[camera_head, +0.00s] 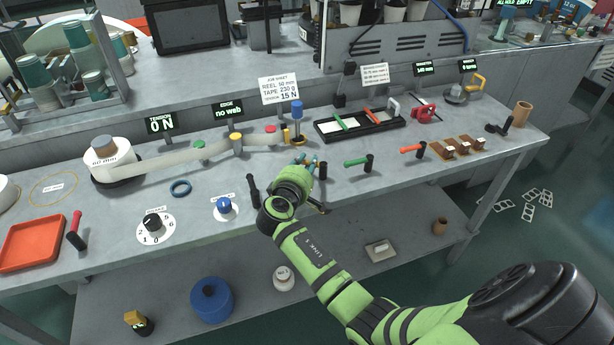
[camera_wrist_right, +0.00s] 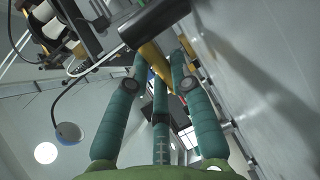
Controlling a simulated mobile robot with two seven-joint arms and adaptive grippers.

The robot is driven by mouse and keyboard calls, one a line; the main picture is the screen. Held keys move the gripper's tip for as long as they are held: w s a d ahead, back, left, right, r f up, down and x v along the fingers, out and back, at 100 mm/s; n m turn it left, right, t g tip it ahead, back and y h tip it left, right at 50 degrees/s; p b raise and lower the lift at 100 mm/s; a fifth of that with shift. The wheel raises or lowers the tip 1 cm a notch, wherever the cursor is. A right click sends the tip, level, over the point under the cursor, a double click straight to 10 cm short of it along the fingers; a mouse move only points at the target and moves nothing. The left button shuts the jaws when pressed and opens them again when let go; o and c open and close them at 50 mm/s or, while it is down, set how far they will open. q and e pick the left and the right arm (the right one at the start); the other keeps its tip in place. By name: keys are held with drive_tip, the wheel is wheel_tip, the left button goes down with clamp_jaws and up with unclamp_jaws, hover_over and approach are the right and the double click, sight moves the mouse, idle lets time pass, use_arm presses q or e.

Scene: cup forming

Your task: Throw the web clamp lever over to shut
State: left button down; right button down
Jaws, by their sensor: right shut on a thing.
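My right gripper (camera_head: 308,162) is at the front middle of the bench, just in front of the yellow-based post with the blue top (camera_head: 297,125). In the right wrist view its teal fingers (camera_wrist_right: 160,85) close around a yellow piece (camera_wrist_right: 155,60), which appears to be the web clamp lever. The fingers and hand hide most of this piece in the head view, so its angle is unclear. A black cylindrical grip (camera_wrist_right: 153,22) crosses just beyond the fingertips. My left gripper is not in view.
A pale web (camera_head: 185,157) runs from the white reel (camera_head: 112,160) towards the post. Black (camera_head: 254,190), green (camera_head: 356,162) and orange (camera_head: 411,149) handles stand nearby. The tension display (camera_head: 161,124) reads 0 N; the edge display (camera_head: 228,110) reads no web.

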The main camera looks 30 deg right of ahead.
drive_tip(key=g+b, duration=0.1)
drive_tip(key=m+g+h+b, duration=0.1)
drive_tip(key=m+b, duration=0.1)
drive_tip(key=shift+w+d+f+g+h, duration=0.25)
drive_tip(key=shift+w+g+h, duration=0.1)
drive_tip(key=shift+g+h, duration=0.05)
drive_tip(key=shift+d+r+m+g+b, duration=0.15)
drive_tip(key=shift+m+g+b, duration=0.35)
drive_tip(key=shift+m+b, duration=0.1)
drive_tip(key=shift+h, duration=0.3)
drive_tip(key=c, duration=1.1)
unclamp_jaws()
drive_tip(key=shift+r, duration=0.1)
